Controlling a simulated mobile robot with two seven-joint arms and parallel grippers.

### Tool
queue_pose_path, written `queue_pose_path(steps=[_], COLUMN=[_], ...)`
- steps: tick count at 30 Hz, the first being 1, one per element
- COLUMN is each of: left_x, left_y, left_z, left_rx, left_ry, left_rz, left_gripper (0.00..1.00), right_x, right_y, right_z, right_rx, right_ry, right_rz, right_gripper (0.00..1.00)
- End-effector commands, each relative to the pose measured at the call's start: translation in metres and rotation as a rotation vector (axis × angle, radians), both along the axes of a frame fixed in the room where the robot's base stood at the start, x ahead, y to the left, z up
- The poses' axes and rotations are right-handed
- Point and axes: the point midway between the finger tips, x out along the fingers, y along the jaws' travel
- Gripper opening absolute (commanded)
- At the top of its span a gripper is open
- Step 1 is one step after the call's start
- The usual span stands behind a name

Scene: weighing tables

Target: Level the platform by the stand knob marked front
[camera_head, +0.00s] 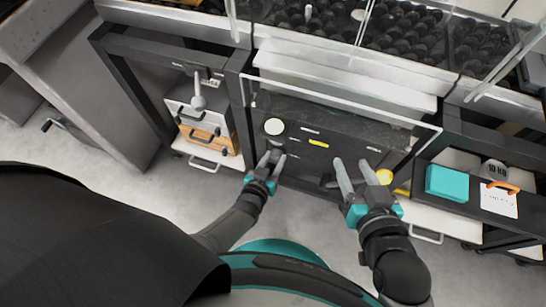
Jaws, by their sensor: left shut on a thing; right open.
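A dark stand (325,158) with a black top and small white and yellow labels stands in the middle of the head view. The label writing is too small to read, so I cannot tell which knob is marked front. A cream disc (274,127) is at its left and a yellow disc (384,177) at its right. My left gripper (272,160) is at the stand's front left, just below the cream disc, shut on a small dark part, seemingly a knob, mostly hidden by the fingers. My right gripper (357,174) is open with its fingers apart, left of the yellow disc.
A teal box (446,183), a dark 10 KG weight (494,169) and an orange-handled white item (500,197) are at right. A drawer unit (203,140) stands left. Dark round objects (400,28) fill the back.

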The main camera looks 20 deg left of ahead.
Motion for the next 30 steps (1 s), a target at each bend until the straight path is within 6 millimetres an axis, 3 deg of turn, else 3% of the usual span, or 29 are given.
queue_pose_path(steps=[9,23,24,30], left_x=[0.0003,0.0004,0.0004,0.0004], left_y=[-0.0015,-0.0017,-0.0016,-0.0015], left_z=[0.0001,0.0003,0.0003,0.0003], left_rx=[0.109,0.127,0.127,0.126], left_ry=[-0.005,-0.006,-0.006,-0.006], left_rz=[0.0,-0.002,-0.002,-0.001], left_gripper=[0.0,0.0,0.45,0.67], right_x=[-0.0002,-0.0001,-0.0001,-0.0001], right_y=[-0.0014,-0.0019,-0.0019,-0.0018], right_z=[-0.0006,-0.0006,-0.0006,-0.0005], right_rx=[-0.007,-0.008,-0.008,-0.008], right_ry=[0.011,0.011,0.011,0.011], right_rz=[-0.001,-0.001,-0.001,-0.001], right_gripper=[0.5,0.5,0.5,0.5])
